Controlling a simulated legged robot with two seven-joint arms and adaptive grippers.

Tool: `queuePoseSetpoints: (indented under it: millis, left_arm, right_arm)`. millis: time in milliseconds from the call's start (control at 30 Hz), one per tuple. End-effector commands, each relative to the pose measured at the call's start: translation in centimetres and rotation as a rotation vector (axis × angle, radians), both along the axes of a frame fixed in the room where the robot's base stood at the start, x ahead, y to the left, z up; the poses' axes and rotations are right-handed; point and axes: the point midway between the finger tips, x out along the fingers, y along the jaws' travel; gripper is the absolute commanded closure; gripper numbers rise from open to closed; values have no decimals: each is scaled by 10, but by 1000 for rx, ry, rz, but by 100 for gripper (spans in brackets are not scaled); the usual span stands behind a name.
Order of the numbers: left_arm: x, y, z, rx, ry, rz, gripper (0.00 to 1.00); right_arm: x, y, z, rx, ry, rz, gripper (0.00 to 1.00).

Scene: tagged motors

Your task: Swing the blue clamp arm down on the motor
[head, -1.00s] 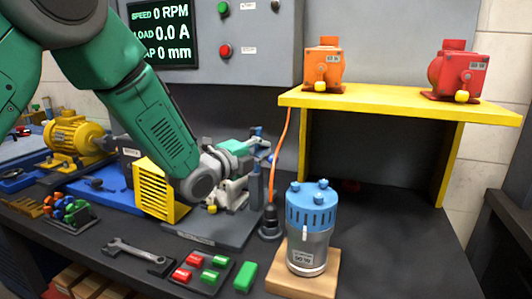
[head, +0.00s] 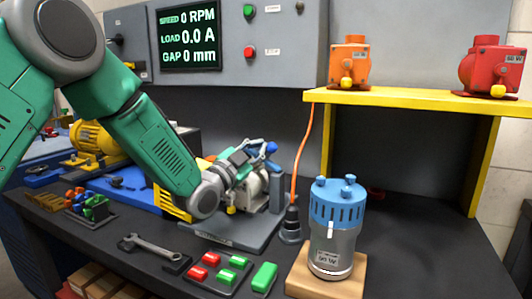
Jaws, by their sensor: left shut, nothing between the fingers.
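The blue clamp arm (head: 258,146) shows at the middle of the head view, lying close to level above a pale motor (head: 251,190) on a grey base plate (head: 215,232). My left gripper (head: 246,160) is shut with nothing in it. It is over the motor, close beside the clamp arm; whether they touch is unclear. My gripper and wrist hide part of the motor and clamp. A dark clamp post (head: 277,192) stands at the motor's right. My right gripper is not in view.
A blue-topped motor (head: 334,225) stands on a wooden block at the right front. An orange cable (head: 301,155) hangs to a dark plug beside the plate. A yellow shelf (head: 420,97) holds orange and red motors. A wrench and a tray of red and green pieces lie in front.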

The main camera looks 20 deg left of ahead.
Motion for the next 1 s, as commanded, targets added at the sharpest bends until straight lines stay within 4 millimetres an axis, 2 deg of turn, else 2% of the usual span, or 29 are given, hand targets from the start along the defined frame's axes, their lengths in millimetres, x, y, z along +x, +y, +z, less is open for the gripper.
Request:
queuePoseSetpoints:
  millis: [200, 500, 700, 1000]
  left_arm:
    - [1, 12, -14, -196, 8, 1, 100]
    - [1, 21, -29, -182, 8, -3, 100]
    - [1, 25, -38, -325, 14, -2, 100]
    - [2, 30, -48, -320, 19, 1, 100]
  right_arm:
    - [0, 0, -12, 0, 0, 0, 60]
    - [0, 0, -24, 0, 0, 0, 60]
    - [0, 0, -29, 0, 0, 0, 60]
    - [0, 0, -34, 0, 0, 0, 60]
